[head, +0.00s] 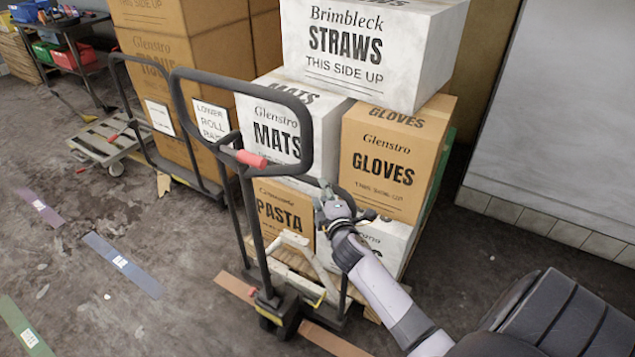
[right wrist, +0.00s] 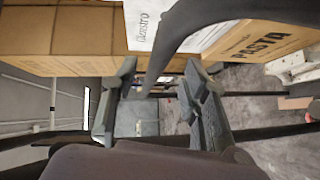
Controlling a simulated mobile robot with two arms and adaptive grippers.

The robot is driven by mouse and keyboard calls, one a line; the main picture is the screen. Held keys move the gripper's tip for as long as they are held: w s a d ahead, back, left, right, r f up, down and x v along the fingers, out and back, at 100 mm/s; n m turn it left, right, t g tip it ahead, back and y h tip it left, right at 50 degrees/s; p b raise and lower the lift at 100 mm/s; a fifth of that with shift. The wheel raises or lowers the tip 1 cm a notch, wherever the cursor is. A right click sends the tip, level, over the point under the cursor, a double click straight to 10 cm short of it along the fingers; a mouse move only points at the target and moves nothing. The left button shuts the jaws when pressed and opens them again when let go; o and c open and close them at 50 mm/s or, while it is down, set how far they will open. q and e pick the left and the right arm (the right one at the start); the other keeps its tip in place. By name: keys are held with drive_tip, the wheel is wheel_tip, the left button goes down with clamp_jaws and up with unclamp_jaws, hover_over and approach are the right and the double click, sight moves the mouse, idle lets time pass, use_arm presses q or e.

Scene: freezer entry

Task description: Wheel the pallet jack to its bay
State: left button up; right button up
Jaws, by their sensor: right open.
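The pallet jack's black loop handle (head: 305,125) stands tilted in the middle of the head view, with a red grip (head: 251,159) on its lower bar. Its dark base (head: 278,312) is on the floor by a wooden pallet stacked with boxes. My right gripper (head: 340,200) is open and empty, to the right of the handle and in front of the boxes. In the right wrist view, the open fingers (right wrist: 160,75) have a curved dark bar (right wrist: 172,45) showing between and beyond them. I cannot tell whether they touch it. My left gripper is out of view.
Stacked boxes (head: 385,165) stand behind the jack. A second black-handled cart (head: 118,100) with tall cartons is at the left. Blue (head: 120,263), purple (head: 40,206), green (head: 22,325) and orange (head: 335,341) floor strips mark the ground. The left floor is mostly open.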

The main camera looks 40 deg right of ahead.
sight(319, 187)
drive_tip(key=x, duration=0.5)
drive_tip(key=shift+w+d, duration=0.1)
drive_tip(key=shift+w, duration=0.25)
clamp_jaws()
idle(0.6)
